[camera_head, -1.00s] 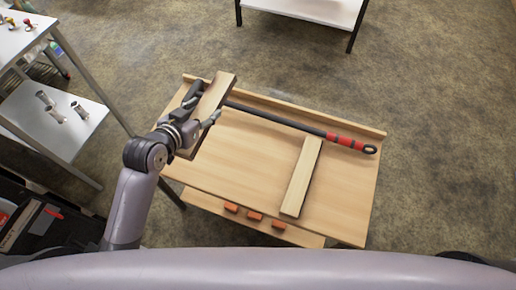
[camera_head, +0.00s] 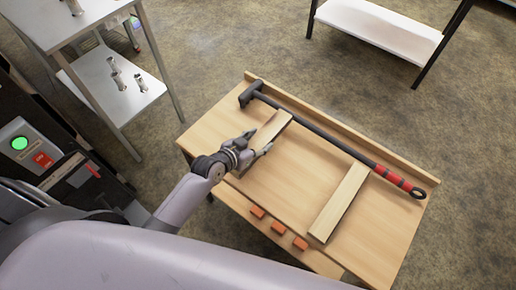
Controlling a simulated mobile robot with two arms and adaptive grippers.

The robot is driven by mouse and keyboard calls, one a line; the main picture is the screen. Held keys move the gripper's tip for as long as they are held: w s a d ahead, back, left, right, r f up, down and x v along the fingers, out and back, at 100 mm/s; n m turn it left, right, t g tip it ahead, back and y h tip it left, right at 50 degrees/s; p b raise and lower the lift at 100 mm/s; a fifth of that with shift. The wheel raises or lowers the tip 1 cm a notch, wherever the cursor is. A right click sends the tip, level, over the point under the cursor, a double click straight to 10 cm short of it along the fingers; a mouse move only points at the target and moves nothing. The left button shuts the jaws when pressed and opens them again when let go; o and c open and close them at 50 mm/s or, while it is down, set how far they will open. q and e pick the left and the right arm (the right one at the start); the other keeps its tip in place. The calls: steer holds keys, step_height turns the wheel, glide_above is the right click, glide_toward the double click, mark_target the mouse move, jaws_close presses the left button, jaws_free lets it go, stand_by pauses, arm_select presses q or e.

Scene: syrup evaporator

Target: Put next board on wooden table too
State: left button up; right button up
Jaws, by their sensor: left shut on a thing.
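The wooden table (camera_head: 222,130) stands in the middle of the head view. One pale board (camera_head: 341,203) lies flat on its right half. My left gripper (camera_head: 257,145) is over the table's left half, shut on a second pale board (camera_head: 269,131). That board is at or just above the tabletop; I cannot tell if it touches. Its near part is partly hidden by the gripper. My right gripper is not in view.
A long black tool with a red-banded handle (camera_head: 330,139) lies along the table's back, beyond both boards. Several orange blocks (camera_head: 278,228) sit along the front edge. The tabletop between the boards is clear. Metal shelving (camera_head: 118,90) stands at the left.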

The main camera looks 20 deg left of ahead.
mark_target(258, 149)
arm_select(q)
steer(key=shift+f+b, duration=0.4)
steer(key=shift+f, duration=1.45)
steer(key=shift+f, duration=0.15)
steer(key=o, duration=1.4)
